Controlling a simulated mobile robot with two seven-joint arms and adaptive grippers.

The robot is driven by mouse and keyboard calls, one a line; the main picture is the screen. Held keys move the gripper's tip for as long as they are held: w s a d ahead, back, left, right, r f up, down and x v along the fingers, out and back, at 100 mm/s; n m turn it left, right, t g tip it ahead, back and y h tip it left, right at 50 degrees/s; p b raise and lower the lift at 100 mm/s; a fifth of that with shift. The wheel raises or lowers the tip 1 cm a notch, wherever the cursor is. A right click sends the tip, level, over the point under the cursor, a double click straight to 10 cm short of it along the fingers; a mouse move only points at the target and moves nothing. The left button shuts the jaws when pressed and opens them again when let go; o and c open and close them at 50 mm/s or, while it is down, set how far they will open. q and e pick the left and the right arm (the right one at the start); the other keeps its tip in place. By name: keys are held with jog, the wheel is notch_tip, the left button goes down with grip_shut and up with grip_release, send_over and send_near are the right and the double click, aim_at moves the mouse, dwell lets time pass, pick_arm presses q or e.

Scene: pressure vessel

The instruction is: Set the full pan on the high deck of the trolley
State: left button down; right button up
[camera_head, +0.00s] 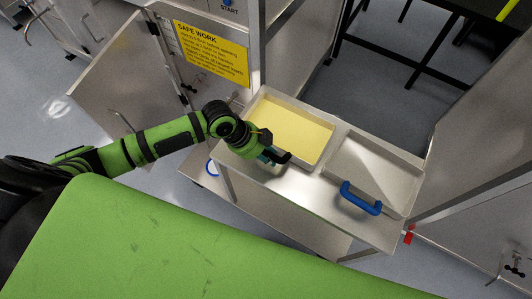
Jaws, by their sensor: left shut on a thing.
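The full pan (294,124), a metal rectangular pan filled level with pale yellow material, is at the left part of the trolley's high deck (285,186). It looks level. I cannot tell whether its base touches the deck or is slightly above it. My left gripper (277,156) is shut at the pan's near side, on its handle, which the fingers mostly hide. A second metal pan (375,170), empty, with a blue handle (361,198) facing me, sits on the right of the high deck. My right gripper is out of view.
The trolley's lower deck (312,232) shows beneath. A metal cabinet with a yellow safety sign (211,51) stands behind left, its door (133,76) open. Metal panels stand at the right. A strip of the high deck in front of the pans is bare.

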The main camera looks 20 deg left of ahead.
pick_arm(q)
jog(key=c, duration=1)
grip_release()
jog(key=shift+s+f, duration=0.1)
jog(key=shift+f, duration=0.05)
jog(key=shift+a, duration=0.1)
jog(key=shift+a+r, duration=0.2)
jog(key=shift+r, duration=0.25)
jog(key=b+v, duration=0.1)
jog(key=v, duration=1)
jog(key=shift+d+r+b, duration=0.1)
jog(key=shift+b, duration=0.3)
